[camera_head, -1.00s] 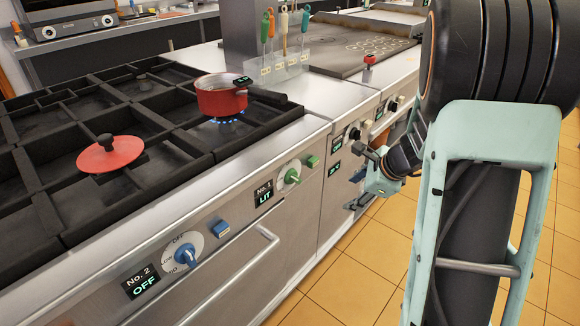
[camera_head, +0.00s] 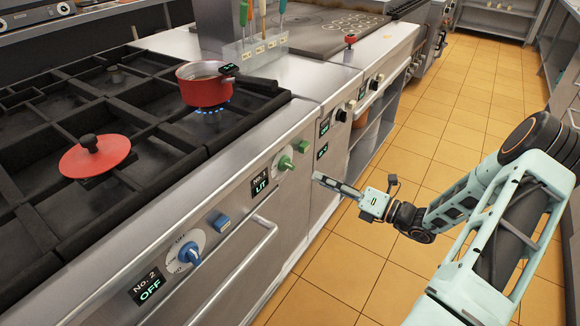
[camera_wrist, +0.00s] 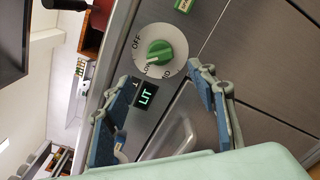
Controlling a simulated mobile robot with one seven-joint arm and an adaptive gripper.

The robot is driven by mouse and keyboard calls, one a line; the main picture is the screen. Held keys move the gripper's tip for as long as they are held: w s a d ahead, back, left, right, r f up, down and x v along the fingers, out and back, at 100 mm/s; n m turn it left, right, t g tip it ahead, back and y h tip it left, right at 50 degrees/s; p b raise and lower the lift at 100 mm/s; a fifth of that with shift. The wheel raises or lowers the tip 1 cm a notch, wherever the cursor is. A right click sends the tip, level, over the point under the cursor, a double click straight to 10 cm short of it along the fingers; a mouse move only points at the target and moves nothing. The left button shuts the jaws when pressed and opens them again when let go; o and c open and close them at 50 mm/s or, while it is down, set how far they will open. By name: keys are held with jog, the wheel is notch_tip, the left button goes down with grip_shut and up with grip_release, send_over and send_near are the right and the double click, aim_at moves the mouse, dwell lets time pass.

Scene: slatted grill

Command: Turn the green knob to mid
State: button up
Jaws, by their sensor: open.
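The green knob (camera_head: 285,163) sits on the stove's front panel, beside a small black display (camera_head: 260,184) reading "No. 1 LIT". In the wrist view the green knob (camera_wrist: 160,52) is on a white dial marked OFF at its upper left, with other marks partly hidden. The LIT display (camera_wrist: 145,95) is just below it there. My gripper (camera_head: 322,180) is in front of the panel, to the right of the knob and apart from it. In the wrist view my gripper (camera_wrist: 164,76) is open, its two blue-padded fingers spread with nothing between them.
A red pot (camera_head: 204,88) stands over a blue flame. A red lid (camera_head: 95,157) lies on the grates. A blue knob (camera_head: 189,254) with display "No. 2 OFF" is at the lower left. An oven handle (camera_head: 235,275) runs below. The floor (camera_head: 350,268) right of the stove is open.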

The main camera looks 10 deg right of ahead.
aim_at(293, 167)
jog(key=b+x, duration=0.1)
jog(key=x, duration=0.9)
jog(key=shift+w+a, duration=0.2)
jog(key=shift+a, duration=0.05)
jog(key=shift+c, duration=0.6)
jog(key=c, duration=1)
